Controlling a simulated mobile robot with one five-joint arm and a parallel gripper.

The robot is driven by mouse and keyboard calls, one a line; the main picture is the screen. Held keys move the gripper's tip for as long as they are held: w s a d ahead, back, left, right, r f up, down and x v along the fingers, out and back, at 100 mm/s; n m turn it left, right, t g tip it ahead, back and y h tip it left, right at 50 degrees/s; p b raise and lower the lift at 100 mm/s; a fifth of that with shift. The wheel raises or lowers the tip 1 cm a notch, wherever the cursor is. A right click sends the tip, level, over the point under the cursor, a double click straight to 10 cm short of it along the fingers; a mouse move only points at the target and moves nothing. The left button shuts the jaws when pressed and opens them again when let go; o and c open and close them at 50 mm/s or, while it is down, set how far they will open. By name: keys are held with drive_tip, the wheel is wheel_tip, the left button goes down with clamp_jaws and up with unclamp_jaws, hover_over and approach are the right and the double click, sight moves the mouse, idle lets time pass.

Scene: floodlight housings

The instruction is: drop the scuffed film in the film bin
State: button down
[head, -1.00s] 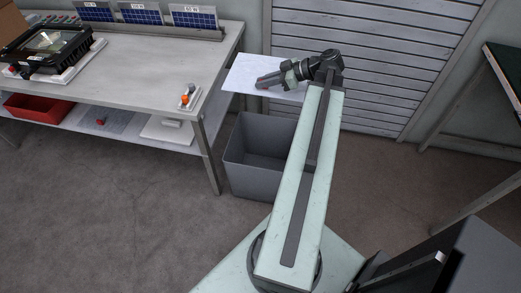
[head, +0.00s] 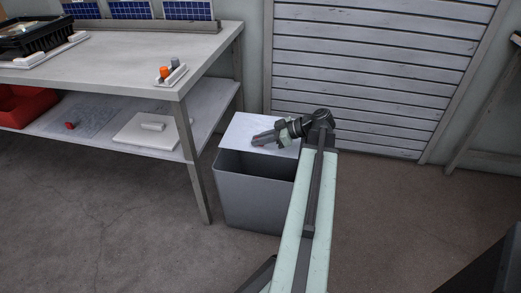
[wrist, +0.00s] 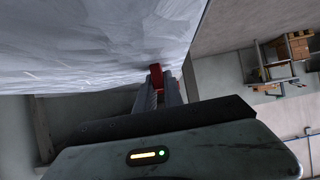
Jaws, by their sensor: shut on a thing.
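The scuffed film (head: 240,128) is a thin, pale sheet with a streaky surface, seen above the far rim of the grey film bin (head: 250,195). My gripper (head: 258,139) is shut on the film near its near edge. In the wrist view the film (wrist: 90,40) spreads large across the upper left, with streaks on it. My gripper's fingers (wrist: 157,80) meet its edge, with a small red part at the tips. The bin is open at the top and looks empty and dark inside. My arm hides its right side.
A workbench (head: 120,65) stands left of the bin, its near leg close to the bin. Orange and grey pegs (head: 170,73) stand on its corner. A red tray (head: 25,107) and a white board (head: 150,132) lie on the lower shelf. A slatted shutter (head: 380,70) is behind.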

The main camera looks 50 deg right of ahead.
sight(272, 147)
drive_tip(key=shift+f+b, duration=2.7)
drive_tip(key=shift+b, duration=0.1)
drive_tip(key=c, duration=1.4)
unclamp_jaws()
drive_tip(key=shift+r, duration=0.1)
drive_tip(key=p+v, duration=0.3)
drive_tip(key=v, duration=0.4)
drive_tip(key=shift+r+p, duration=0.1)
drive_tip(key=shift+p, duration=0.3)
drive_tip(key=shift+s+d, duration=0.2)
drive_tip(key=shift+s, duration=0.1)
